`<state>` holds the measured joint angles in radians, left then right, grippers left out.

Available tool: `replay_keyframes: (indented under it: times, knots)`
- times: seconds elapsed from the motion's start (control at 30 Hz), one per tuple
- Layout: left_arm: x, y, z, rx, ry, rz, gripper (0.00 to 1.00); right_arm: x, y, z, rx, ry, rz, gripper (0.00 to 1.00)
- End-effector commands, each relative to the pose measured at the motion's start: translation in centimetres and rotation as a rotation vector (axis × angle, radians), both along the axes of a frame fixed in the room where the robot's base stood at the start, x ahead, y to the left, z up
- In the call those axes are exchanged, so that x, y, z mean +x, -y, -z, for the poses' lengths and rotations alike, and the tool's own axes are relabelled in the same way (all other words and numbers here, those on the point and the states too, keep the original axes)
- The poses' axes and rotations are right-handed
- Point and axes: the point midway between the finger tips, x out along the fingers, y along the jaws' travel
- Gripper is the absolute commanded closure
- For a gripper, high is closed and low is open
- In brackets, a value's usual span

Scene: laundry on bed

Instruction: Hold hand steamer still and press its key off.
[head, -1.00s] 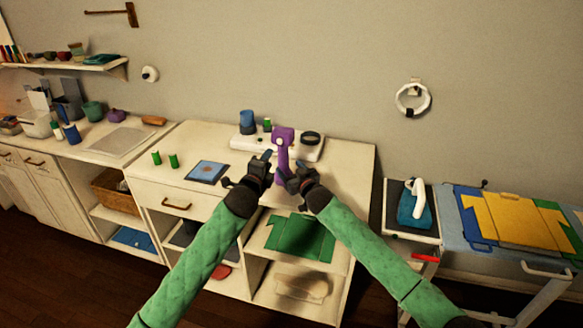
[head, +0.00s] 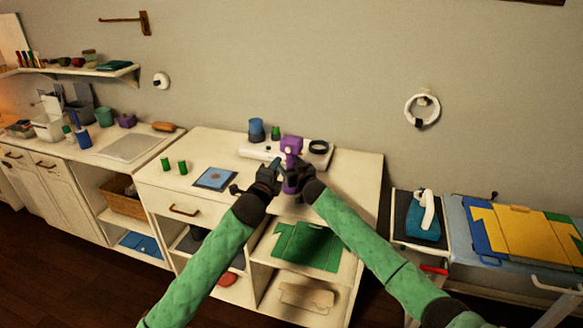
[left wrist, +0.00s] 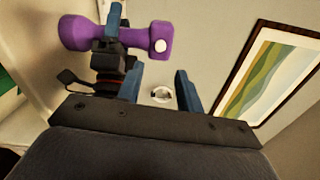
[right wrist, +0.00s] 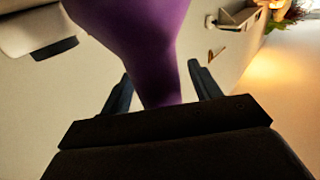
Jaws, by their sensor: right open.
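The purple hand steamer (head: 291,147) stands upright on the white cabinet top in the head view; my grippers cover its lower part. My right gripper (right wrist: 160,85) is open with the steamer's purple handle (right wrist: 160,45) between its fingers. In the left wrist view the steamer (left wrist: 90,35) lies across the upper left, with a round white key (left wrist: 160,46) on its head, and my right gripper is around its narrower part. My left gripper (left wrist: 158,85) is open and empty, just left of the steamer in the head view (head: 274,166). Its fingers look apart from the key.
An iron (head: 424,220) stands on the right. The right cabinet top is clear.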

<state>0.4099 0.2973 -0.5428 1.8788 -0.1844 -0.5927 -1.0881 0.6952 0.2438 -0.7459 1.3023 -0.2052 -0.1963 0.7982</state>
Motion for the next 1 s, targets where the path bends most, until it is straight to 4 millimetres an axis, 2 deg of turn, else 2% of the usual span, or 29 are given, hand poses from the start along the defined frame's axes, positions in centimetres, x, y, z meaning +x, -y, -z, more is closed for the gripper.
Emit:
replay_keyframes:
  times: [0.17, 0.5, 0.7, 1.0]
  knots:
    - [0.0, 0.01, 0.0, 0.0, 0.0, 0.0, 0.64, -0.01, 0.0, 0.02, 0.0, 0.0, 0.0, 0.38]
    - [0.0, 0.0, 0.0, 0.0, 0.0, 0.0, 0.64, -0.03, 0.01, 0.02, 0.0, 0.0, 0.0, 1.0]
    - [0.0, 0.01, 0.0, 0.0, 0.0, 0.0, 1.0, -0.03, 0.01, 0.03, 0.0, 0.0, 0.0, 1.0]
    - [0.0, 0.0, 0.0, 0.0, 0.0, 0.0, 1.0, -0.03, 0.03, 0.04, 0.0, 0.0, 0.0, 1.0]
